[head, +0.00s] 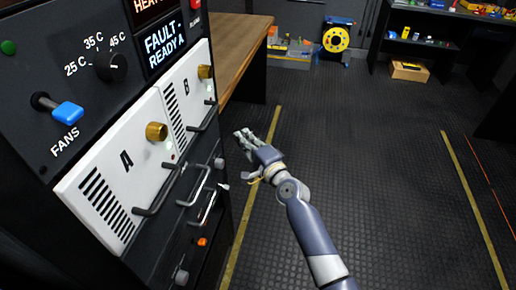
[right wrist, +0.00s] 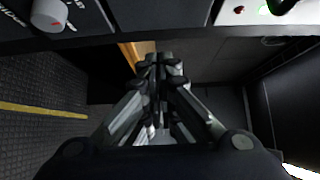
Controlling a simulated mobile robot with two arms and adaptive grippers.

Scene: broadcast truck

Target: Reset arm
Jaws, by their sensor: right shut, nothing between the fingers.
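My right gripper (head: 243,137) is beside the rack, to the right of the two white modules, over the floor. It is shut and empty; its closed fingers also show in the right wrist view (right wrist: 160,68). The white module A (head: 120,180) and the white module B (head: 190,95) sit in the rack, each with a brass knob and a dark handle. The blue FANS switch (head: 67,113) and a black temperature knob (head: 111,66) are on the dark panel above. My left gripper is not in view.
A wooden-topped bench (head: 235,45) stands behind the rack. A yellow cable reel (head: 336,39) and a cardboard box (head: 409,70) are at the back. The dark floor (head: 370,160) right of my arm is clear, with yellow lines.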

